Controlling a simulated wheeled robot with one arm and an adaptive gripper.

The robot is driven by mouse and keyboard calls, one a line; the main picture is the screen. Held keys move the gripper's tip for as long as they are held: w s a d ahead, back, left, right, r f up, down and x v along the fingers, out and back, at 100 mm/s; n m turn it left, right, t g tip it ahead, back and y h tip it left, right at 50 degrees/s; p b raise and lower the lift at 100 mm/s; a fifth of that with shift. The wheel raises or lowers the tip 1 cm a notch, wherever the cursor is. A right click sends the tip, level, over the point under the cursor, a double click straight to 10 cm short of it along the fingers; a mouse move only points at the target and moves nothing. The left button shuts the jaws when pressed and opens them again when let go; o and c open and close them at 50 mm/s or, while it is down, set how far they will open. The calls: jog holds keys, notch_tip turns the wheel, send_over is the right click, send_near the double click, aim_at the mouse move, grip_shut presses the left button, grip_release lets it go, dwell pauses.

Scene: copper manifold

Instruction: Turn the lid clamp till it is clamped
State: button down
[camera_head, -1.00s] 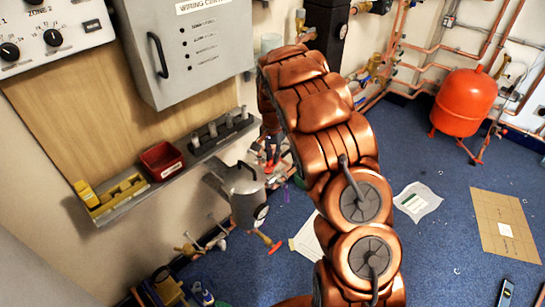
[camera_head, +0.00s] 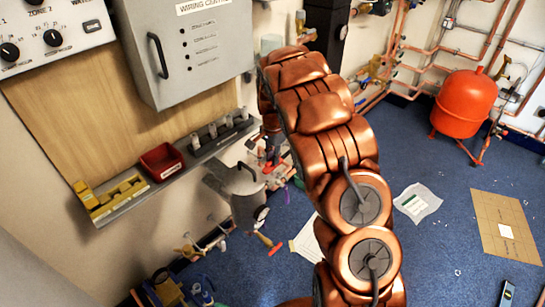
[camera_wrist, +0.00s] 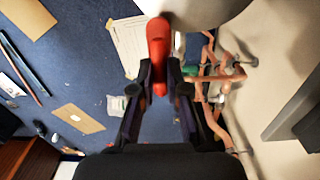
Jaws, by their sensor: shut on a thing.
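The lid clamp shows in the wrist view as a red handle (camera_wrist: 158,45). My gripper (camera_wrist: 160,85) is shut on it, with one dark finger on each side. The handle points up the picture towards a pale rounded vessel (camera_wrist: 205,10), cut off by the top edge. In the head view a grey lidded vessel (camera_head: 248,208) stands below the wall shelf. My gripper (camera_head: 272,158) is small and partly hidden there, just above and right of the vessel. I cannot tell from either view how far the clamp is turned.
A wall shelf (camera_head: 205,152) carries a red bin (camera_head: 161,160) and yellow holders behind the vessel. A grey control cabinet (camera_head: 180,50) hangs above. Copper pipework shows close right of my gripper in the wrist view (camera_wrist: 215,80).

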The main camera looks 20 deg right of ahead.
jog(key=c, duration=1.2)
grip_release()
jog(key=shift+r, duration=0.1)
notch_tip(320, 180, up, 12)
jog(key=shift+f, duration=0.1)
jog(key=s+a+r+n+p, duration=0.35)
jog(key=s+r, duration=0.25)
jog(key=s, duration=0.4)
jog(key=s+a+r+n+p, duration=0.2)
jog(key=s+a+r+n, duration=0.15)
jog(key=s+r, duration=0.45)
jog(key=s+a+n+p, duration=0.1)
jog(key=s+a+n, duration=0.1)
jog(key=s, duration=0.6)
jog(key=s+a+n+g+p, duration=0.1)
jog(key=s+n+p, duration=0.1)
jog(key=s, duration=0.6)
jog(key=s+a+n+p, duration=0.2)
jog(key=s, duration=0.6)
jog(key=shift+s+a+r+n+g, duration=0.2)
jog(key=shift+s+a+n+g, duration=0.1)
jog(key=shift+s+n+g, duration=0.1)
